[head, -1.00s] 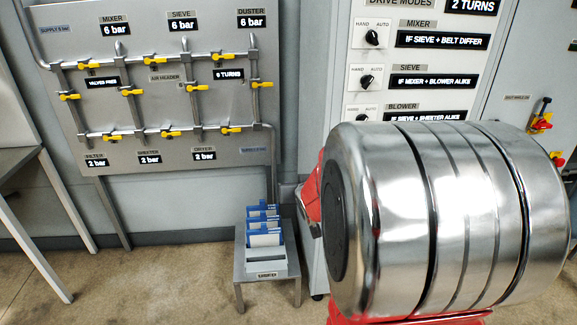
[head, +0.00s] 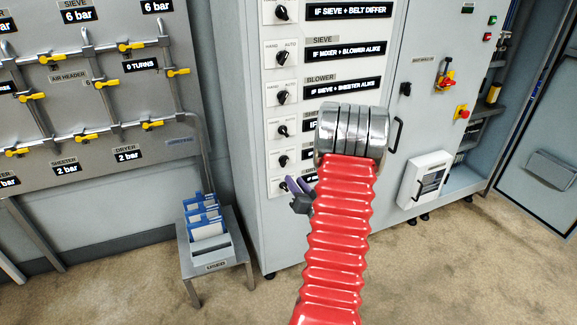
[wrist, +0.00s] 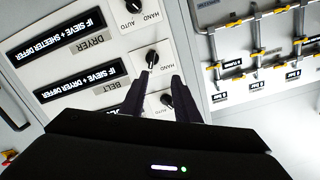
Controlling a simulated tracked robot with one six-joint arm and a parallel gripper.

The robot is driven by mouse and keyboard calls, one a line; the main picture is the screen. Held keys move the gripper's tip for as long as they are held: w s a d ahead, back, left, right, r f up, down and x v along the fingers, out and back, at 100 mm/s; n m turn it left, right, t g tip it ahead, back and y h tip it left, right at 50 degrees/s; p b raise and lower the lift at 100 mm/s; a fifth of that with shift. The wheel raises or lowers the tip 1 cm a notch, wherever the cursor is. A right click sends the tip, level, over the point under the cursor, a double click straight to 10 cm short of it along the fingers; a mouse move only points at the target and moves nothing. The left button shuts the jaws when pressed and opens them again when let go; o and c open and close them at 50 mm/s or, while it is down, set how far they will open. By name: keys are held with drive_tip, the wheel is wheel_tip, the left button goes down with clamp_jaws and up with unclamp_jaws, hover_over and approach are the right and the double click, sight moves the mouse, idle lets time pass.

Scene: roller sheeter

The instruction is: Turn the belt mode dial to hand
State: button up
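The belt mode dial is a small black knob (wrist: 151,57) on a white plate, in line with the BELT label (wrist: 110,87), in the tilted, upside-down wrist view. HAND and AUTO are printed beside it; I cannot clearly tell its setting. My gripper (wrist: 160,75) is open, its two dark fingers apart and pointing at the panel just short of this dial, with nothing between them. In the head view my gripper (head: 299,187) is close to the lower dials of the cabinet, partly hidden by my red arm.
The dryer row (wrist: 88,42) lies beside the belt row, and another dial (wrist: 166,100) sits close to the right finger. A valve board (head: 85,90) hangs at left. A small stand (head: 215,255) with blue-and-white cards is on the floor. The carpet at right is open.

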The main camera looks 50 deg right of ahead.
sight(286, 162)
drive_tip(key=shift+s+d+f+m+h, duration=0.15)
drive_tip(key=shift+s+d+f+m, duration=0.15)
drive_tip(key=shift+s, duration=0.3)
drive_tip(key=shift+s+d+f+m+h, duration=0.1)
drive_tip(key=shift+s+d+f+h, duration=0.1)
drive_tip(key=shift+s+f, duration=0.3)
drive_tip(key=shift+r, duration=0.15)
drive_tip(key=x, duration=1.3)
drive_tip(key=shift+w+d+r, duration=0.15)
drive_tip(key=shift+w+r, duration=0.05)
drive_tip(key=shift+w, duration=0.15)
drive_tip(key=shift+c, duration=0.2)
clamp_jaws()
